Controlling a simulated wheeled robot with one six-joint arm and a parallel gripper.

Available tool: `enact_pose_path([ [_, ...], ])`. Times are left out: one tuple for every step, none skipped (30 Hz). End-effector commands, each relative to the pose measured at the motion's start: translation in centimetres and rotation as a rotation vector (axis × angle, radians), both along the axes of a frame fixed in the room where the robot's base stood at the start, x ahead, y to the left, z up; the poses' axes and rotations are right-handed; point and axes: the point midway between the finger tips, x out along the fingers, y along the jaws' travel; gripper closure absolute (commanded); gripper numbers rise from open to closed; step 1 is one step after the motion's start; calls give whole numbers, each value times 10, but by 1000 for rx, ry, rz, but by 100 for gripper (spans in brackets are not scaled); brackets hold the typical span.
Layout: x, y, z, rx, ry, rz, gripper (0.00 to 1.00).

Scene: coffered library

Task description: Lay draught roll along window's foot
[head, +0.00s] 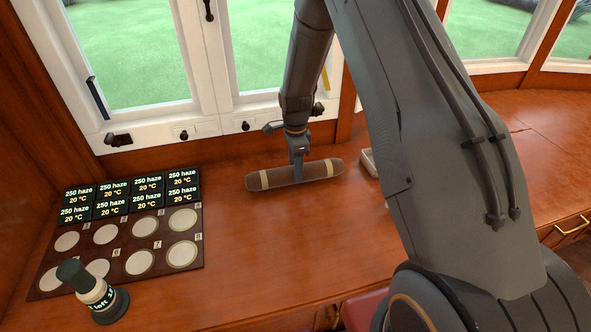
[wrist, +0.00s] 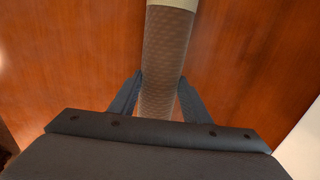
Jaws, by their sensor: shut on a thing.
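The draught roll (head: 280,176) is a brown cylinder with rounded ends and a pale band near each end. It lies roughly crosswise, its right end a little farther back, over the wooden worktop in front of the window (head: 215,113). My gripper (head: 298,173) is shut on the roll near its middle. In the wrist view, my gripper's fingers (wrist: 159,95) stand on either side of the roll (wrist: 166,50), and a pale band shows at the top edge. I cannot tell whether the roll touches the worktop. A strip of bare wood lies between the roll and the window's foot.
A dark board (head: 112,221) with pale discs and several lit displays lies at the left. A dark-handled stamp-like object (head: 97,293) stands on its front corner. A pale tray (head: 369,163) sits right of the roll, partly behind my arm. Latches stick out along the window's lower frame.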

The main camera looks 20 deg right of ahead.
Motion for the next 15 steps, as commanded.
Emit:
enact_pose_path([
  [0, 0, -3, 0, -1, 0, 91],
  [1, 0, -4, 0, -1, 0, 91],
  [1, 0, -4, 0, -2, 0, 91],
  [1, 0, -4, 0, -2, 0, 91],
  [1, 0, -4, 0, -2, 0, 91],
  [1, 0, -4, 0, -2, 0, 91],
  [1, 0, -4, 0, -2, 0, 91],
  [1, 0, -4, 0, -2, 0, 91],
  [1, 0, -4, 0, -1, 0, 91],
  [1, 0, -5, 0, -1, 0, 91],
  [0, 0, -6, 0, -1, 0, 91],
  [0, 0, -7, 0, -1, 0, 91],
  [0, 0, -7, 0, 0, 0, 53],
  [0, 0, -7, 0, 0, 0, 48],
  [0, 0, -7, 0, 0, 0, 41],
])
